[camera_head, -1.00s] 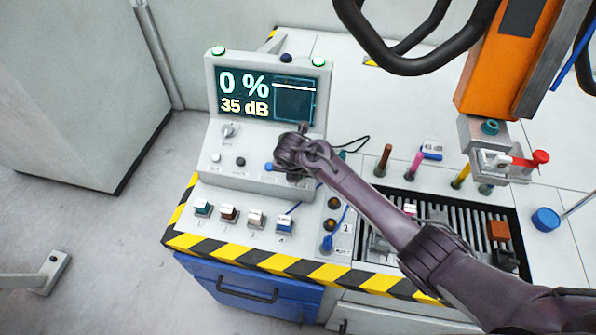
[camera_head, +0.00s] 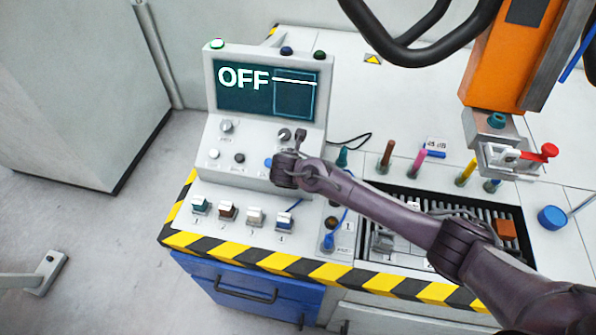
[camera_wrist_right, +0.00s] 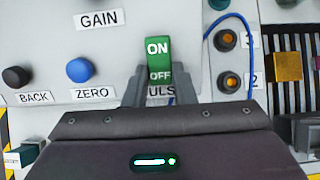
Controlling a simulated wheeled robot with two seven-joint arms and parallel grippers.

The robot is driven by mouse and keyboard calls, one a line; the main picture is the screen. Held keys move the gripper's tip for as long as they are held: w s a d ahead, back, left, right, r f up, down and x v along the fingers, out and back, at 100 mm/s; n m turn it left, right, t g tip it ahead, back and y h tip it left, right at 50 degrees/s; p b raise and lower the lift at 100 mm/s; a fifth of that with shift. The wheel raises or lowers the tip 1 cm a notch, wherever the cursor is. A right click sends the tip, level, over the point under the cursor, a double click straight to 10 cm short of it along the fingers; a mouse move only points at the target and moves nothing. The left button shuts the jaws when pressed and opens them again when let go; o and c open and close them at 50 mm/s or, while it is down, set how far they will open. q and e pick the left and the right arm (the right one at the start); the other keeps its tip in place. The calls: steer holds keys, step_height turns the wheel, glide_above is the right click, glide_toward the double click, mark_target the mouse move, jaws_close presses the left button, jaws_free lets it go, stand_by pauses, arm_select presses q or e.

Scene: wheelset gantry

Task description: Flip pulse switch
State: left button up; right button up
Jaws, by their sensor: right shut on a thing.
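The pulse switch (camera_wrist_right: 158,58) is a green rocker marked ON and OFF in the right wrist view. A label ending in "ULS" shows partly below it. My right gripper (camera_wrist_right: 159,92) is shut on the switch, with one dark finger at each side of its lower part. In the head view my right gripper (camera_head: 290,172) is at the right end of the console's sloped panel and hides the switch. The console screen (camera_head: 268,90) reads OFF. My left gripper is not in view.
Blue ZERO (camera_wrist_right: 80,70) and black BACK (camera_wrist_right: 17,77) buttons lie left of the switch. A blue cable (camera_wrist_right: 245,45) runs on its right. Coloured probes stand behind the slatted tray (camera_head: 440,208). An orange gantry (camera_head: 515,60) stands at the right.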

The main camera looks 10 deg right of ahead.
steer(key=o, duration=1)
steer(key=shift+s, duration=0.1)
steer(key=v, duration=0.7)
steer(key=shift+s+r, duration=0.15)
steer(key=shift+r, duration=0.2)
steer(key=shift+s+a, duration=0.1)
